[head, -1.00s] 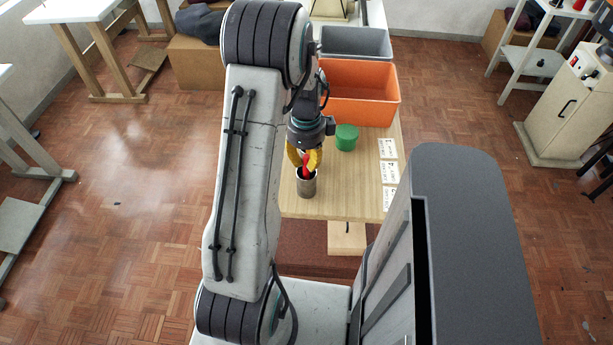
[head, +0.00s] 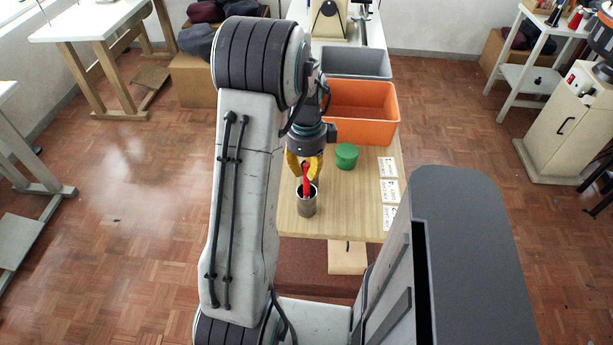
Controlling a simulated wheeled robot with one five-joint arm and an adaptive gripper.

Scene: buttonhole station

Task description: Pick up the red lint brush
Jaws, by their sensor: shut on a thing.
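The red lint brush (head: 307,181) stands upright in the view from my body, its lower end inside or just over the mouth of a grey metal cup (head: 307,205). My gripper (head: 305,166), with yellow fingers, points down from above the cup and is shut on the top part of the brush. The fingers hide the upper end of the brush. The cup stands on the wooden table (head: 350,220) near its front edge. I cannot tell how deep the brush sits in the cup.
A green round container (head: 346,156) stands behind and right of the cup. An orange bin (head: 362,112) and a grey bin (head: 356,63) are farther back. White printed cards (head: 390,192) lie along the right table edge. Bare tabletop lies right of the cup.

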